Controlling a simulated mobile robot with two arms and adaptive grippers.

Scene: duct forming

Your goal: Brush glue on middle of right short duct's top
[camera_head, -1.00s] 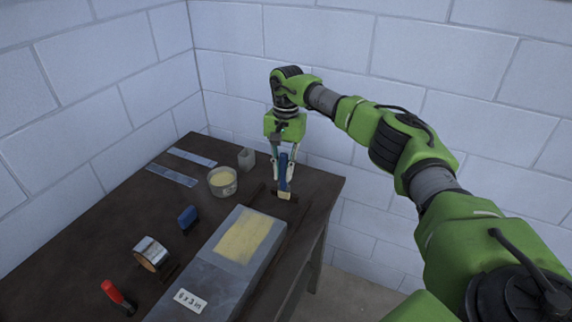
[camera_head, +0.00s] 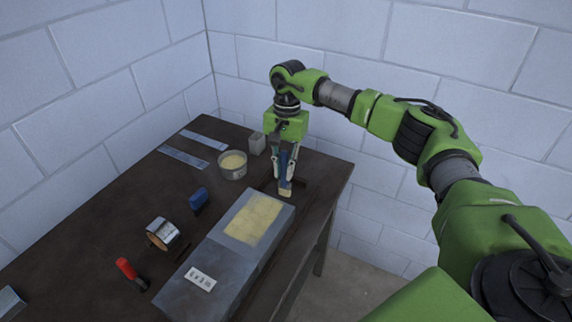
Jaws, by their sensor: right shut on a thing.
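My right gripper (camera_head: 286,168) is shut on a blue-handled brush (camera_head: 285,188), which points down with its pale bristles just beyond the far right corner of the duct. The grey duct (camera_head: 212,262) lies on the table with a label (camera_head: 201,279) on its near part. A pale yellow glue patch (camera_head: 254,217) covers much of its far top. Whether this is one duct or two in line is hard to tell. A round glue container (camera_head: 232,171) with yellowish contents stands beyond the duct, left of the gripper. My left gripper is not in view.
A grey cup (camera_head: 257,144) and two flat metal strips (camera_head: 184,157) lie at the far end of the dark table (camera_head: 110,217). A blue block (camera_head: 198,198), a tape roll (camera_head: 162,233) and a red-handled tool (camera_head: 129,270) lie left of the duct. Walls stand behind.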

